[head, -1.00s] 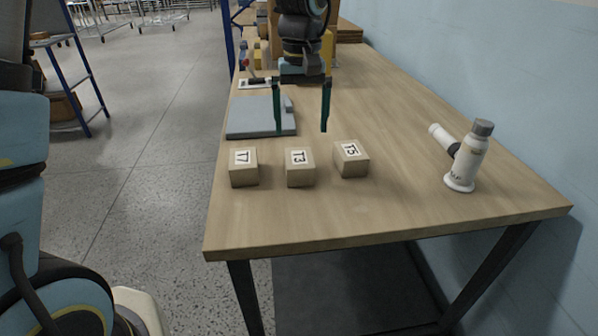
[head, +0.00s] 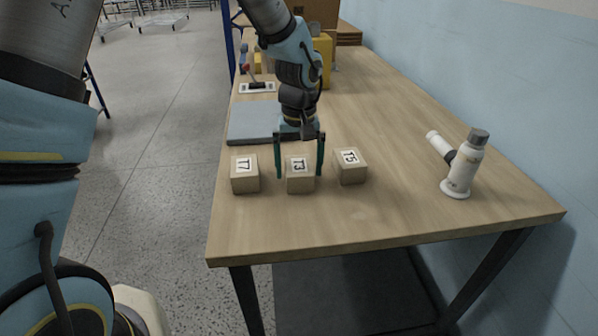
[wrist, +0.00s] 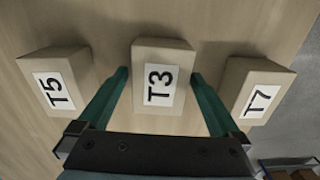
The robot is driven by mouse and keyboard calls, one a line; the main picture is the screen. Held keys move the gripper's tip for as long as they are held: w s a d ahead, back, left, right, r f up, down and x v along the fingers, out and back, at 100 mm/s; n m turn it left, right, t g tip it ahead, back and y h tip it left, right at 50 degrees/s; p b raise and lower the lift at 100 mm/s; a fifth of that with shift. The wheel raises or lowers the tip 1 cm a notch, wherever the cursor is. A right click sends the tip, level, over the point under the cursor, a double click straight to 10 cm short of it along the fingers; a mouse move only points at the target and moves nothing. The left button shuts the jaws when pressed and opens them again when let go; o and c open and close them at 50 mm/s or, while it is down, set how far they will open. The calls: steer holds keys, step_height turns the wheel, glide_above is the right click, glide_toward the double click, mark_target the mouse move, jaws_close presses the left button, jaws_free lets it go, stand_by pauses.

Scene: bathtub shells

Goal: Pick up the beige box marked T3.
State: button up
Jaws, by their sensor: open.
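The beige box marked T3 (head: 300,182) stands on the wooden table, in the middle of a row of three. It also shows in the wrist view (wrist: 160,86), between the two green fingers. My gripper (head: 300,176) is open, with one finger on either side of the T3 box. In the wrist view my gripper (wrist: 160,80) shows a small gap on each side of the box. The box appears to rest on the table.
A box marked T7 (head: 245,181) stands left of T3, and one marked T5 (head: 351,172) stands right, close to the fingers. A grey flat slab (head: 254,122) lies behind. A white instrument (head: 459,175) stands at the right. The table's front edge (head: 390,242) is near.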

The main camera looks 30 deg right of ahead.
steer(key=shift+c, duration=0.2)
steer(key=shift+r, duration=0.1)
steer(key=c, duration=1.4)
